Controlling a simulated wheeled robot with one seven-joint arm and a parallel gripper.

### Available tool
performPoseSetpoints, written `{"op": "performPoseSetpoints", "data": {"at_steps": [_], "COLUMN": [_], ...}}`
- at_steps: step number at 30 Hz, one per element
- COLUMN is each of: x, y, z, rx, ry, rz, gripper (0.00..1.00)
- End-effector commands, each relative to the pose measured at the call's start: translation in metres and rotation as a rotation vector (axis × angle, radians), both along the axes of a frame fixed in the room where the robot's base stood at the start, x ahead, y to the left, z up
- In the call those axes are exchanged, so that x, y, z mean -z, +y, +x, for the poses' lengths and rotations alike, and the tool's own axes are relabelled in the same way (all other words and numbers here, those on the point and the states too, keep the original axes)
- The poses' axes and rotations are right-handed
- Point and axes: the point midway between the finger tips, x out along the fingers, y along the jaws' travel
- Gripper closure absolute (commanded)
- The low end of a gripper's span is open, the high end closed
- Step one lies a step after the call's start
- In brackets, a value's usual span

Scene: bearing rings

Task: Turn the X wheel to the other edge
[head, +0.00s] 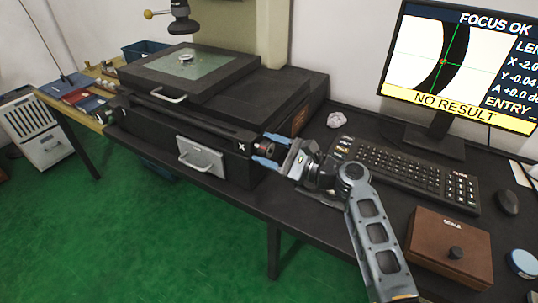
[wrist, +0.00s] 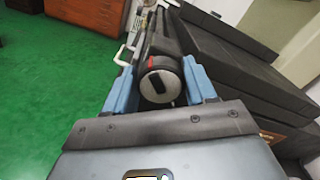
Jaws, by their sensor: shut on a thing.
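The X wheel (wrist: 160,87) is a round knob with a silver face, a dark slot and a red mark at its upper left, seen end-on in the wrist view. In the head view it (head: 265,151) sits beside the white X on the black measuring machine (head: 222,165). My gripper (head: 267,152) is shut on the wheel, with one blue finger on each side. The fingers also show in the wrist view (wrist: 158,92). A bearing ring (head: 186,58) lies on the machine's glass stage (head: 205,66). The monitor (head: 458,65) reads "FOCUS OK" and "NO RESULT", with a dark curved edge at the crosshair.
A keyboard (head: 405,172), a mouse (head: 507,202), a brown box (head: 450,250) and a crumpled paper (head: 336,119) are on the dark desk right of my gripper. A silver handle (head: 196,160) sticks out of the machine's front. The green floor in front is open.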

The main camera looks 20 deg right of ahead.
Motion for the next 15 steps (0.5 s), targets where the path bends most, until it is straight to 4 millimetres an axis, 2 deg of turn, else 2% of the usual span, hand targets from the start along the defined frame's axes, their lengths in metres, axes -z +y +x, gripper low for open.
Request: {"op": "performPoseSetpoints", "data": {"at_steps": [15], "x": [0.0065], "y": [0.0013], "z": [-0.0013], "rx": [-0.001], "ry": [-0.289], "rz": [-0.396], "gripper": [0.75]}}
